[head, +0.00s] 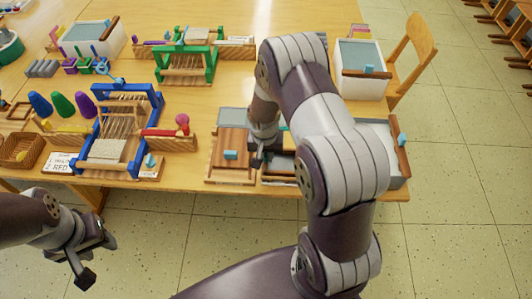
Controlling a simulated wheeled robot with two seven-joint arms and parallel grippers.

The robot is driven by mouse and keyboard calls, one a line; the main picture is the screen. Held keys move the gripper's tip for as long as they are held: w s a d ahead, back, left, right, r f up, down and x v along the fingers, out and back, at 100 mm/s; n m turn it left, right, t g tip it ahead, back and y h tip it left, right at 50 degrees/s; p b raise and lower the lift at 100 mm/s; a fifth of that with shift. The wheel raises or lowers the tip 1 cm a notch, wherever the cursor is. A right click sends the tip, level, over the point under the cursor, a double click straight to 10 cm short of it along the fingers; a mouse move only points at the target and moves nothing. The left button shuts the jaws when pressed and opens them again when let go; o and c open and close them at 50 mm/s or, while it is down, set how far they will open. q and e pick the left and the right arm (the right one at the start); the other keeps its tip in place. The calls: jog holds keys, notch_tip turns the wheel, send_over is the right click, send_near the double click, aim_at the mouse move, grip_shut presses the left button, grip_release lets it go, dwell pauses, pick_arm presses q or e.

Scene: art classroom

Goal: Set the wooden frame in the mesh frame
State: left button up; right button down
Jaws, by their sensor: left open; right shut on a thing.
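The wooden frame (232,142), brown with a small light-blue block on it, lies near the front edge of the table. My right gripper (259,157) points down at its right side and is shut, apparently on its edge; the contact is partly hidden by the gripper. A second frame (278,180) with a wooden rim and grey inside, which looks like the mesh frame, lies just to the right, partly covered by my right arm. I cannot tell whether the two touch. My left gripper (97,258) is open and empty, below the table's front edge at lower left.
A grey tub (398,172) stands at the right corner, partly behind my arm; a white tub (362,82) stands behind it. A blue loom (128,122), coloured cones (62,104) and a basket (20,150) fill the left. A green loom (186,64) stands further back.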

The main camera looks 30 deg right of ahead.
jog(key=c, duration=1.1)
grip_release()
jog(key=shift+o, duration=0.2)
jog(key=shift+r, duration=0.1)
notch_tip(320, 180, up, 12)
jog(key=s+a, duration=0.1)
jog(key=shift+r, duration=0.2)
jog(key=shift+s, duration=0.1)
jog(key=s+a+r+n, duration=0.4)
jog(key=s+a+n, duration=0.2)
jog(key=s, duration=0.6)
jog(key=shift+s+a+r+y, duration=0.15)
jog(key=shift+a+y, duration=0.25)
jog(key=shift+a, duration=0.2)
